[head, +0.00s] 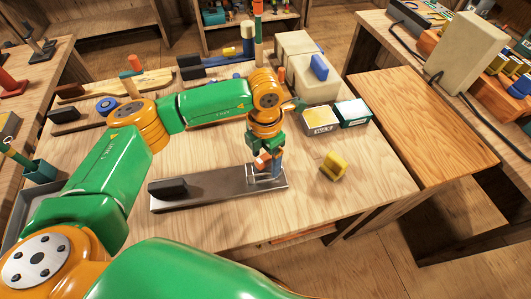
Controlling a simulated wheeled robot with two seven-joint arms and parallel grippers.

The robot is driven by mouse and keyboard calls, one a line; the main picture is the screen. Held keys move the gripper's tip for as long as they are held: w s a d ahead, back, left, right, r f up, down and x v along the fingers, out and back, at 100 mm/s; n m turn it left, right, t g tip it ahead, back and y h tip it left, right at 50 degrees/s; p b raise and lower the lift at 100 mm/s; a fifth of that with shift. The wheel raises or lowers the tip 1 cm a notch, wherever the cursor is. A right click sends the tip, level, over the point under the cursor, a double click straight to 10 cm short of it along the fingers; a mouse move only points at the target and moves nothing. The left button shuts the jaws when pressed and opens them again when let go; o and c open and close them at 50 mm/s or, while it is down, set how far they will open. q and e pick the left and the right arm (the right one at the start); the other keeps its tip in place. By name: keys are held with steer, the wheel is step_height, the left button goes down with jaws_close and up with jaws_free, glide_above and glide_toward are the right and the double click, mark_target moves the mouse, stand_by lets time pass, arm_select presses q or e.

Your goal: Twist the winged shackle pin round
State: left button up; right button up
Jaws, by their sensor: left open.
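My left gripper (265,173) points down over the grey metal plate (215,192) in the middle of the table. It is open. A small orange piece (262,161) shows between or just beside the fingers; it may be the winged shackle pin, but it is too small and covered to be sure. A pale, thin frame-like shape around the fingertips may be the shackle; its outline is unclear. I cannot tell whether the fingers touch the orange piece. My right gripper is not in view.
A black block (168,188) sits on the plate's left end. A yellow piece (335,166) lies to the right of the plate. Two small boxes, one yellow-topped (321,120) and one green (352,112), stand at the back right. The wooden tabletop (365,190) is clear at right.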

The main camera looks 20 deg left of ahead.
arm_select(q)
step_height(320, 180, up, 7)
steer(key=p, duration=0.4)
steer(key=shift+r+p, duration=0.1)
steer(key=shift+p, duration=0.25)
steer(key=shift+c, duration=0.6)
step_height(320, 180, up, 3)
steer(key=p, duration=0.9)
steer(key=shift+d+r+p, duration=0.1)
steer(key=shift+r+p, duration=0.1)
steer(key=shift+p, duration=0.15)
steer(key=shift+c, duration=1)
steer(key=shift+f, duration=0.2)
steer(key=shift+s+f, duration=0.1)
steer(key=shift+f, duration=0.25)
step_height(320, 180, down, 10)
steer(key=b, duration=0.8)
steer(key=shift+r+b, duration=0.15)
steer(key=shift+b, duration=0.2)
